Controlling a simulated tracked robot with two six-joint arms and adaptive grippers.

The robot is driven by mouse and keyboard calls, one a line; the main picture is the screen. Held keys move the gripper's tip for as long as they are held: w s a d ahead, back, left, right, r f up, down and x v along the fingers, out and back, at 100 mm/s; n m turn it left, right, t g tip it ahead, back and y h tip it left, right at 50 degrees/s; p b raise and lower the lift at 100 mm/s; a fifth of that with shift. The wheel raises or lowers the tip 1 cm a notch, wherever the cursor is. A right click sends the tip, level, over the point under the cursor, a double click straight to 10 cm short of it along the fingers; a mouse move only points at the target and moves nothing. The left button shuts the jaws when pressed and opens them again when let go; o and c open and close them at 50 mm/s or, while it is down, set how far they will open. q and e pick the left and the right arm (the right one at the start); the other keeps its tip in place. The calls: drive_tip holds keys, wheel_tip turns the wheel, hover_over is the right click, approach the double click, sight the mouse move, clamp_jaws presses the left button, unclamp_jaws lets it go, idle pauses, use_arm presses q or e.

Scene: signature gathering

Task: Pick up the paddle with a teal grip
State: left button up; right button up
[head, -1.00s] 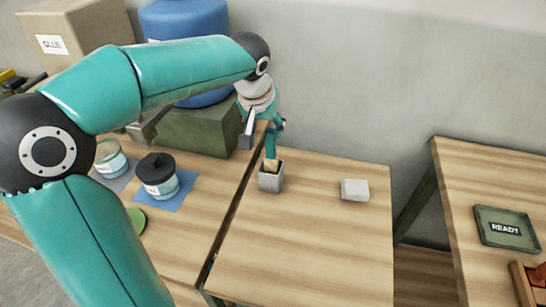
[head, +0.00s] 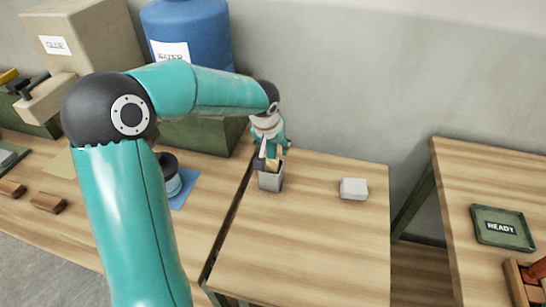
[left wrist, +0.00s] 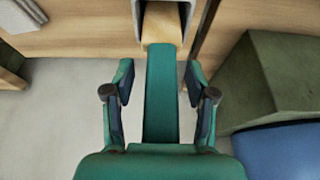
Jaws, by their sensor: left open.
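The paddle stands in a square grey cup (head: 271,181) near the left edge of the middle table. Its pale wooden part (head: 273,162) shows at the cup's mouth in the head view. Its teal grip (left wrist: 161,95) shows in the left wrist view and runs between the fingers. My left gripper (left wrist: 160,67) is open, with one finger on each side of the grip and a gap on both sides. In the head view the left gripper (head: 271,150) is just above the cup and hides most of the grip. My right gripper is not in view.
A pale block (head: 354,189) lies right of the cup on the mostly clear table. A blue barrel (head: 188,35) and a glue box (head: 75,40) stand at the back left. A dark-lidded jar (head: 169,180) is partly behind my arm. A green READY tray (head: 502,227) is far right.

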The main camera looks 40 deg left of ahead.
use_arm(q)
clamp_jaws()
drive_tip(key=shift+r, duration=0.15)
